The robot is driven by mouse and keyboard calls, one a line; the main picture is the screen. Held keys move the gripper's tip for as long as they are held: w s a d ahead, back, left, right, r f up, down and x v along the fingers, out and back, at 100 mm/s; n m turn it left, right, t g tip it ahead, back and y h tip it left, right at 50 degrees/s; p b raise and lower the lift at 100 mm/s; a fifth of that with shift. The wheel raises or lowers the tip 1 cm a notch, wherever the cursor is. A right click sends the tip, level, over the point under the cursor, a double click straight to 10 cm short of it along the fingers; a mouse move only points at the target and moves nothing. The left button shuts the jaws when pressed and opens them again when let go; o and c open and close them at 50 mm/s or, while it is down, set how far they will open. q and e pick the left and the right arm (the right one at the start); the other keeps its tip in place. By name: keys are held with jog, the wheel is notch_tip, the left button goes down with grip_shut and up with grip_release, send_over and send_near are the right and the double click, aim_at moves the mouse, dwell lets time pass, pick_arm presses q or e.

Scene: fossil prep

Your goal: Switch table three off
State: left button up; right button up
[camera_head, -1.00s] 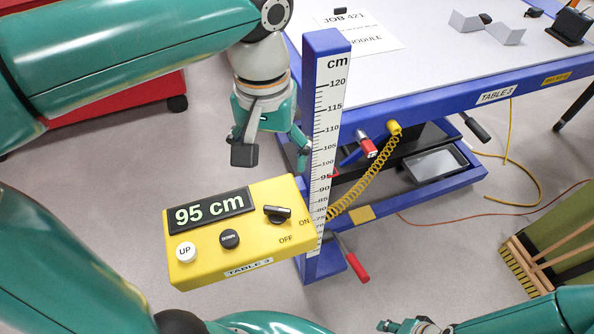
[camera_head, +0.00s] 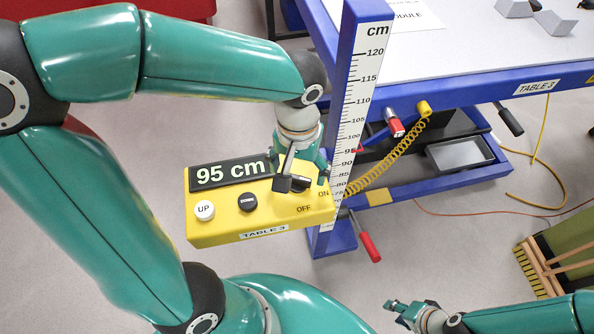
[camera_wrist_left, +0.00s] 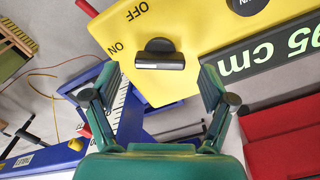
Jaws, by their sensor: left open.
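The yellow control box (camera_head: 262,222) of table 3 shows "95 cm" on its display (camera_head: 230,172). It has a white UP button (camera_head: 204,210), a black DOWN button (camera_head: 247,202) and a dark rotary knob (camera_wrist_left: 160,55) beside the ON and OFF labels. The knob's bar lies roughly towards ON in the left wrist view. My left gripper (camera_head: 305,178) is open over the knob, one finger to each side in the left wrist view (camera_wrist_left: 160,82), not closed on it. In the head view its fingers partly hide the knob. My right gripper (camera_head: 408,312) is low at the bottom edge, far from the box.
The blue table frame (camera_head: 430,100) with a cm scale post (camera_head: 358,100) stands just behind the box. A coiled yellow cable (camera_head: 390,160) runs from the box to the table. A red-handled lever (camera_head: 368,246) and a brush (camera_head: 530,268) are to the right.

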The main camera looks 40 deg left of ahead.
pick_arm(q)
jog(key=shift+f, duration=0.9)
